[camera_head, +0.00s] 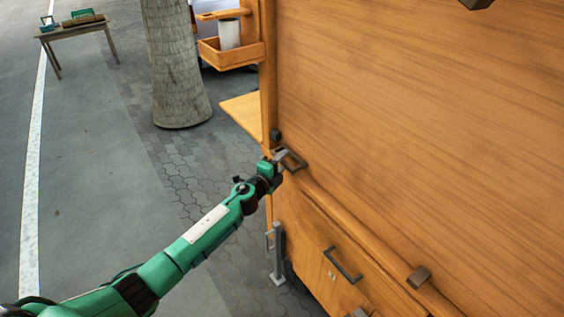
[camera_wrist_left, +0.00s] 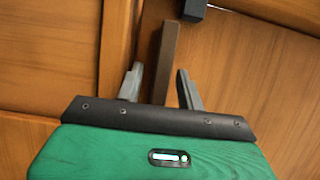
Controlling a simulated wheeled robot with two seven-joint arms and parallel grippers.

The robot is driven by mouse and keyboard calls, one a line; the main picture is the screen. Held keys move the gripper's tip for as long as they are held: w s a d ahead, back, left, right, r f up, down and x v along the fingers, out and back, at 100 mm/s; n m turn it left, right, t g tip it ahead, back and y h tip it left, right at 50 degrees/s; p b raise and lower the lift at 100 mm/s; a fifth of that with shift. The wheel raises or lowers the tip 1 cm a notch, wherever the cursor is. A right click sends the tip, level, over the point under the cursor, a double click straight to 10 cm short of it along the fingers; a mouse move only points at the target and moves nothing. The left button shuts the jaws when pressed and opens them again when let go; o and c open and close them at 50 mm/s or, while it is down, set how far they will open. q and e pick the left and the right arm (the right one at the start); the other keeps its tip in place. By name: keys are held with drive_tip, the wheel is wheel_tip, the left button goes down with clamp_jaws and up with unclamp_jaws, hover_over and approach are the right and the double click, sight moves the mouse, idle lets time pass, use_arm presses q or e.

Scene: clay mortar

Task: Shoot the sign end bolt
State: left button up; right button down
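A wooden panel (camera_head: 420,120), part of a cart, fills the right of the head view. A dark angular handle or bolt (camera_head: 298,162) sits at its lower left corner; which part is the sign end bolt is not clear. My left gripper (camera_head: 281,157) is at this corner, by the dark piece. In the left wrist view the two grey fingers of my gripper (camera_wrist_left: 157,72) stand apart. A brown-grey bar (camera_wrist_left: 169,50) shows between them; contact cannot be told. A small dark block (camera_wrist_left: 194,10) is just beyond the bar. My right gripper is not in view.
A drawer handle (camera_head: 345,268) and a brown block (camera_head: 418,278) are on the cart's lower right. A grey metal post (camera_head: 278,262) stands below the gripper. A tree trunk (camera_head: 175,65), a wooden tray (camera_head: 228,55) and a table (camera_head: 75,30) are behind. Pavement at left is clear.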

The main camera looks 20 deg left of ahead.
sight(272, 154)
use_arm(q)
drive_tip(key=shift+w, duration=0.15)
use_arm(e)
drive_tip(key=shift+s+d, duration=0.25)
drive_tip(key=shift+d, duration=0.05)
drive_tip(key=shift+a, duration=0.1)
